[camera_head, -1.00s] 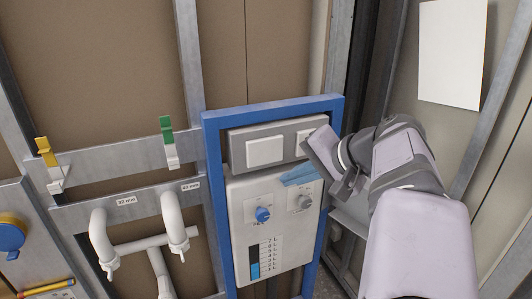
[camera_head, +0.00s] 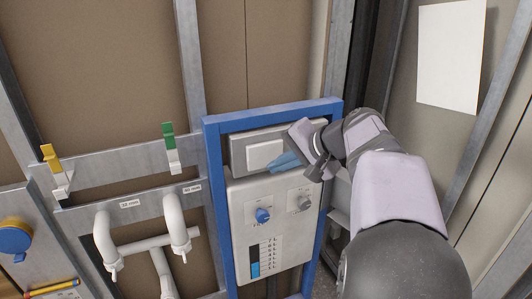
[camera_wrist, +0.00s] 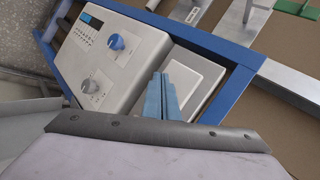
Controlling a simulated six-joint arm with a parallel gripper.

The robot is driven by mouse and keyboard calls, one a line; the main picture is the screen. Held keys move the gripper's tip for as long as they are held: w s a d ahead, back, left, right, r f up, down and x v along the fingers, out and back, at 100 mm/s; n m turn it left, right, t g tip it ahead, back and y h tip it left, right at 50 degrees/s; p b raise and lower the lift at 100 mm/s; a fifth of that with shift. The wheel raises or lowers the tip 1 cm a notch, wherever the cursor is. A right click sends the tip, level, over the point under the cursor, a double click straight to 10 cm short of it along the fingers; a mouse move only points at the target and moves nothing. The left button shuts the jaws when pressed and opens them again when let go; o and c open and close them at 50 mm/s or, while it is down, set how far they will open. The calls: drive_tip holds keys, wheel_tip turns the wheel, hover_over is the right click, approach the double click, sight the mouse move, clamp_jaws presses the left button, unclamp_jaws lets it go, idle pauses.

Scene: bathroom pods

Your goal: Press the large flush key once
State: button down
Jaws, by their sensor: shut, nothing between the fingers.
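The flush plate (camera_head: 240,150) is a grey panel at the top of the blue frame. Its left white key (camera_head: 261,154) shows in the head view; this appears to be the large key, and a white key (camera_wrist: 205,73) also shows in the wrist view. My gripper (camera_head: 274,167) is shut and empty. Its blue fingertips overlap the lower right part of the left key in the head view. They also lie over a key in the wrist view (camera_wrist: 160,80). I cannot tell whether they touch it. The right key is hidden behind my gripper.
Below the plate is a white panel (camera_head: 240,215) with a blue knob (camera_head: 263,215), a grey knob (camera_head: 304,203) and a level scale. The blue frame (camera_head: 214,200) surrounds both. White pipes (camera_head: 145,243) and yellow and green clips stand to the left.

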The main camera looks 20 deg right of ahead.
sight(264, 162)
drive_tip(key=shift+w, duration=0.75)
drive_tip(key=shift+w, duration=0.1)
idle(1.6)
drive_tip(key=shift+w, duration=0.3)
drive_tip(key=shift+w+p, duration=0.45)
drive_tip(key=shift+w, duration=0.2)
idle(0.9)
drive_tip(key=shift+s, duration=0.15)
drive_tip(key=shift+s+b, duration=0.6)
drive_tip(key=shift+s, duration=0.3)
drive_tip(key=shift+s+b, duration=1.2)
drive_tip(key=shift+s, duration=1.3)
